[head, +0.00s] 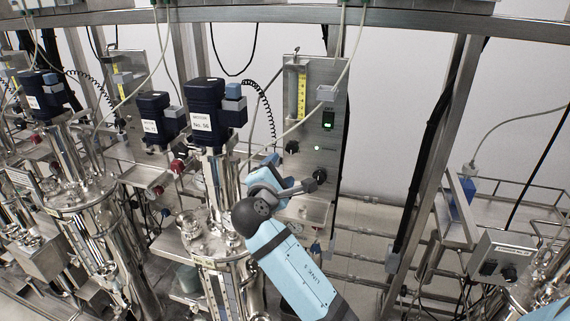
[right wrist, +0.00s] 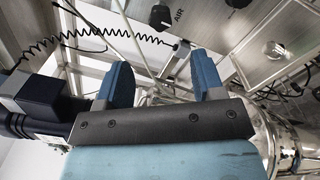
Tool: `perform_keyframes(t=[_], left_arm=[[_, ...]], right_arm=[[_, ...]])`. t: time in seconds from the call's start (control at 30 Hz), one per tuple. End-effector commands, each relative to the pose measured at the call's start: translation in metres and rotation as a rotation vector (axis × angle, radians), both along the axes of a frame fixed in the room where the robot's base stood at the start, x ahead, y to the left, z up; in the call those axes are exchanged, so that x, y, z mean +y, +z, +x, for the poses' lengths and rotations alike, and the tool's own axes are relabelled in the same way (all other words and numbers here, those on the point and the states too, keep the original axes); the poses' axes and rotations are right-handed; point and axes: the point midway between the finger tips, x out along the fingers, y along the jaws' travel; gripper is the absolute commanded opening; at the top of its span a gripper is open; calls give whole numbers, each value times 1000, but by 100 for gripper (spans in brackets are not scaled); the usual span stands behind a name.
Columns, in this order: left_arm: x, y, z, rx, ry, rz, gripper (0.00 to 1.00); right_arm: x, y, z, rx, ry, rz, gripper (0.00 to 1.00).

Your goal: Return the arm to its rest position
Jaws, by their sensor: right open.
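My right arm reaches up from the bottom middle of the head view, with a light blue link and a dark round joint. Its right gripper (head: 279,171) is in front of the lower part of a grey control panel (head: 322,80), beside a stirred vessel's steel column. In the right wrist view the two blue fingers (right wrist: 163,76) stand well apart with nothing between them. The gripper is open and empty. A black knob (right wrist: 160,17) near the word AIR lies beyond the fingertips, apart from them. My left gripper is not in view.
Dark blue motors (head: 206,104) top steel vessels (head: 82,195) on the left. A coiled black cable (right wrist: 100,38) passes close to the fingers in the wrist view. A slanted steel post (head: 433,150) stands right of the panel. A switch box (head: 500,257) is at lower right.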

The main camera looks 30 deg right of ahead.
Motion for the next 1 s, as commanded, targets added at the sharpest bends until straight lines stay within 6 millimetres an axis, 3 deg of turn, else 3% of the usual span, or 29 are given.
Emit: perform_keyframes(t=[0.2, 0.77, 0.87, 1.0], left_arm=[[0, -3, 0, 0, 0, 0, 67], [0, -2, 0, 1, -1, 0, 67], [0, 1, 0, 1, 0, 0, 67], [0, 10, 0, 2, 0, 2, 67]], right_arm=[[13, 0, -11, 0, 1, 0, 62], [14, -4, -11, 0, 12, 10, 62], [19, -30, -14, 0, 75, 74, 62], [39, -106, -32, -11, 246, 326, 62]])
